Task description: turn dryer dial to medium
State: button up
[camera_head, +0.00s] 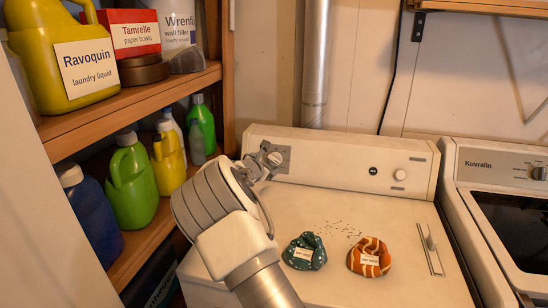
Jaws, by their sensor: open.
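The dryer (345,205) is the white machine in the middle, with a raised control panel along its back. At the panel's left end a dial (275,158) sits on a grey plate; my gripper partly covers it, and its setting is too small to read. A second, round white knob (399,175) is toward the panel's right end. My gripper (265,162) is open at the left dial, its fingers close to or around it; whether they touch it I cannot tell. My arm comes up from the bottom edge.
A green cloth bundle (305,252) and an orange striped one (370,257), both labelled, lie on the dryer top near dark specks. A shelf (135,104) with bottles stands close at left. A second machine (505,185) marked Kuvralin stands at right. A pipe (315,60) rises behind.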

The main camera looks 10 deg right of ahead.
aim_at(274, 159)
jog(key=p+x, duration=0.3)
jog(key=x, duration=0.5)
jog(key=shift+r, duration=0.15)
jog(key=shift+p+x, duration=0.45)
jog(key=shift+x, duration=1.2)
jog(key=shift+w+d+f+p, duration=0.25)
jog(key=shift+w+p, duration=0.1)
jog(key=shift+w, duration=0.1)
